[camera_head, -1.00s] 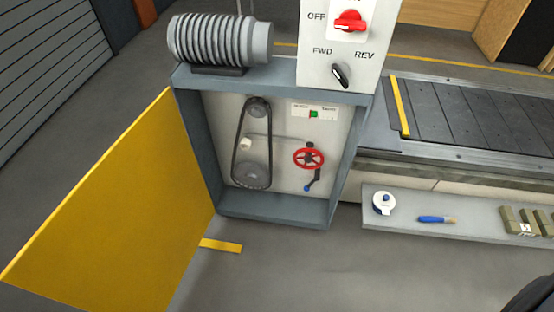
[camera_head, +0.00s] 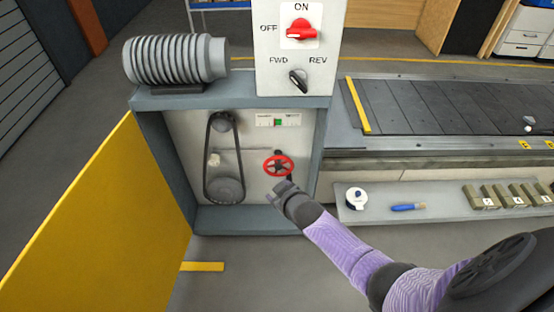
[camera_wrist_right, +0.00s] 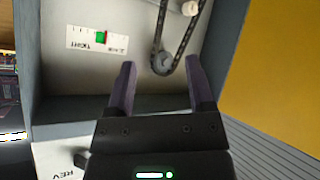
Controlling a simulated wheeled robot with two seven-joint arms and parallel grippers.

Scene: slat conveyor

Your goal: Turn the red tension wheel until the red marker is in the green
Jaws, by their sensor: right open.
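The red tension wheel (camera_head: 278,166) is on the back wall of the open drive cabinet in the head view. My right gripper (camera_head: 283,188) is just below and in front of the wheel and hides part of its lower side. In the right wrist view the two fingers of my right gripper (camera_wrist_right: 162,88) are apart with nothing held, and the wheel is not visible. The gauge (camera_head: 292,119) above the wheel has a green patch (camera_wrist_right: 100,38). A thin red marker (camera_wrist_right: 107,38) appears at the patch's edge, on its left side in the head view. My left gripper is not in view.
A belt loop (camera_head: 207,160) runs over two pulleys left of the wheel. The cabinet's side walls (camera_head: 318,150) frame the space. A yellow door (camera_head: 90,225) stands open at left. A shelf (camera_head: 440,205) at right holds a tape roll, a blue-handled tool and several blocks.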

